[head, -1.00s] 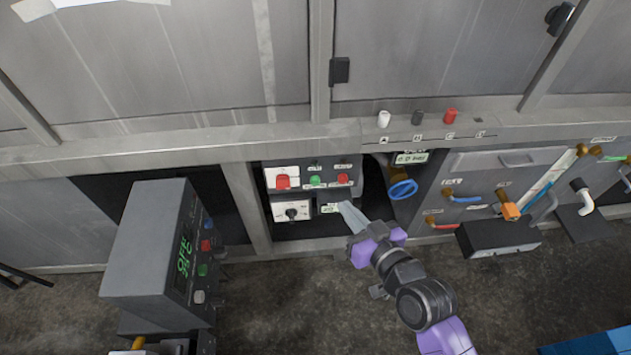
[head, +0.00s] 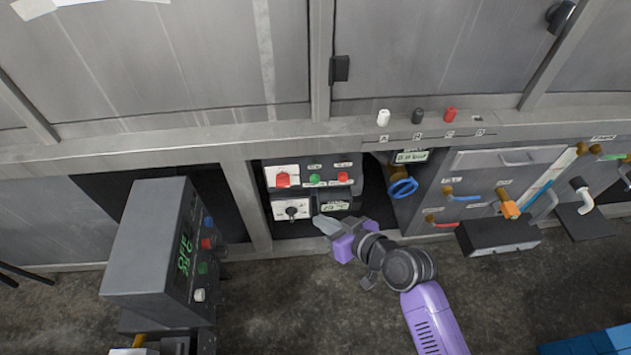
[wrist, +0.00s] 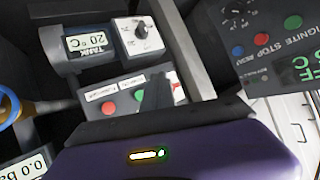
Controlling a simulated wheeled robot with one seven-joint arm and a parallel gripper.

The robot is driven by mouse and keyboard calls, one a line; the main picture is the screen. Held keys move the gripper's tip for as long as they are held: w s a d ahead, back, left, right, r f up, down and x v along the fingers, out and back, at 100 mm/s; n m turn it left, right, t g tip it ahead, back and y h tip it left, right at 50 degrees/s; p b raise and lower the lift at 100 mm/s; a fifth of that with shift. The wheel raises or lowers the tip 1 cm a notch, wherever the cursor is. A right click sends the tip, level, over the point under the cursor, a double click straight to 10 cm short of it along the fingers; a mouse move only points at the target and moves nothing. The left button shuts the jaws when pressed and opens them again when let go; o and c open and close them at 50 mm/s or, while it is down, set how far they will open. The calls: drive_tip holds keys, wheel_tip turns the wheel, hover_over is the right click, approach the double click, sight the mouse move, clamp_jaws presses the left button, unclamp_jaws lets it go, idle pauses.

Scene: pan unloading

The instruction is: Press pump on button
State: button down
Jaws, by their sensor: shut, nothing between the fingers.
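The control panel (head: 308,177) sits in a recess under the counter. It has a green button (head: 315,179) between a large red switch (head: 283,180) and a red button (head: 342,177). The labels are too small to read surely. In the wrist view the panel appears turned over, with the green button (wrist: 139,95) beside the red one (wrist: 109,108). My gripper (head: 326,224) is shut and empty, in front of and below the panel near the tank display (head: 336,206). In the wrist view my dark fingers (wrist: 158,93) overlap the panel near the green button; contact cannot be told.
A dial (head: 291,210) lies below the red switch. A blue valve ring (head: 403,188) is right of the recess. A grey box (head: 150,240) with buttons and a green display stands at left. The floor in front is partly open.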

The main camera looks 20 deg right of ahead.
drive_tip(key=w+d+b, duration=0.2)
drive_tip(key=w, duration=0.6)
drive_tip(key=shift+b, duration=0.35)
drive_tip(key=shift+w+d, duration=0.1)
drive_tip(key=shift+d, duration=0.05)
idle(1.6)
drive_tip(key=shift+w, duration=0.3)
drive_tip(key=shift+w+d+b, duration=0.2)
drive_tip(key=shift+w+b, duration=0.1)
drive_tip(key=shift+w, duration=0.2)
idle(0.8)
drive_tip(key=shift+s, duration=0.1)
drive_tip(key=shift+s+a+p, duration=0.25)
drive_tip(key=shift+s+p, duration=0.2)
drive_tip(key=shift+s, duration=0.35)
drive_tip(key=shift+s+a+p, duration=0.2)
drive_tip(key=shift+s+p, duration=0.1)
drive_tip(key=shift+s, duration=0.5)
drive_tip(key=shift+s+a+p, duration=0.25)
drive_tip(key=shift+s+p, duration=0.1)
drive_tip(key=shift+s, duration=0.5)
drive_tip(key=shift+s+a+p, duration=0.2)
drive_tip(key=shift+s+p, duration=0.1)
drive_tip(key=shift+s, duration=0.5)
